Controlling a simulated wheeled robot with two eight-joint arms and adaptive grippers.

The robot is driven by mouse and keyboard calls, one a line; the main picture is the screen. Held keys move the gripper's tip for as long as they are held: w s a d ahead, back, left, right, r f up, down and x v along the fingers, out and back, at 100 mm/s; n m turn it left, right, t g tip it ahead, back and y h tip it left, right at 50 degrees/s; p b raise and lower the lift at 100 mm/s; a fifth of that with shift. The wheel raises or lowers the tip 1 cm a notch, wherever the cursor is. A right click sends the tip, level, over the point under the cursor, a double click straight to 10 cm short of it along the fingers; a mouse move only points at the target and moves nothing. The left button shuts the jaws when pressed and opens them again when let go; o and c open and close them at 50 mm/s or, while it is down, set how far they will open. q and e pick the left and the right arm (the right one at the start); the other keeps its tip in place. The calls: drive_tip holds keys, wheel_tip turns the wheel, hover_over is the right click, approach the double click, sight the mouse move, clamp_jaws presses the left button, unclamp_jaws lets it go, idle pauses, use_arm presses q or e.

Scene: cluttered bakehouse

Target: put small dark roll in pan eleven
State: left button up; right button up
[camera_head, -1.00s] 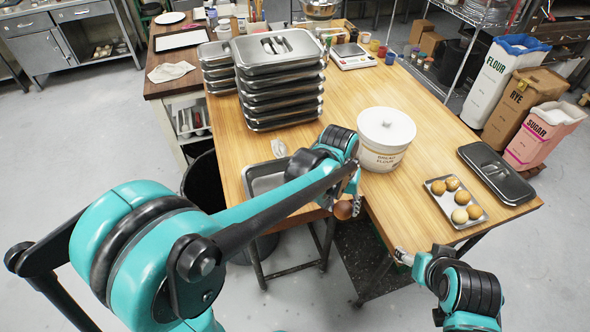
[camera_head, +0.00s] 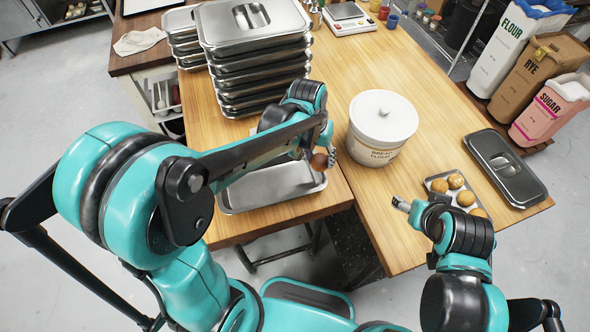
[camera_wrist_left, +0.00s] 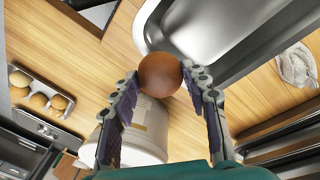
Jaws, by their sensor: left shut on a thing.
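The small dark roll (camera_head: 319,161) is a round brown ball held between the fingertips of my left gripper (camera_head: 325,151). The left wrist view shows the roll (camera_wrist_left: 160,74) clearly, with a finger on each side. An open, empty metal pan (camera_head: 262,200) lies on the wooden table beneath my left arm. The roll appears over or beside its right end. The pan also shows beyond the roll in the left wrist view (camera_wrist_left: 207,38). My arm hides part of it, and I read no number on it. My right gripper (camera_head: 401,204) is near the right table section; its opening is unclear.
A white flour tub (camera_head: 381,128) stands right of my left gripper. A stack of lidded pans (camera_head: 262,75) stands behind the open pan. A small tray of rolls (camera_head: 479,212) and a lidded pan (camera_head: 506,170) lie at right. Bare wood shows between tub and tray.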

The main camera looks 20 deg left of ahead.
use_arm(q)
hover_over(301, 176)
drive_tip(key=f, duration=0.2)
drive_tip(key=f+b, duration=0.1)
drive_tip(key=shift+s+a+f, duration=0.1)
drive_tip(key=shift+a+f, duration=0.1)
drive_tip(key=shift+a, duration=0.05)
drive_tip(key=shift+f+b, duration=0.65)
drive_tip(key=shift+f, duration=1.35)
drive_tip(key=o, duration=0.4)
drive_tip(key=shift+f, duration=0.2)
drive_tip(key=o, duration=0.5)
drive_tip(key=shift+c, duration=0.2)
drive_tip(key=shift+r, duration=0.2)
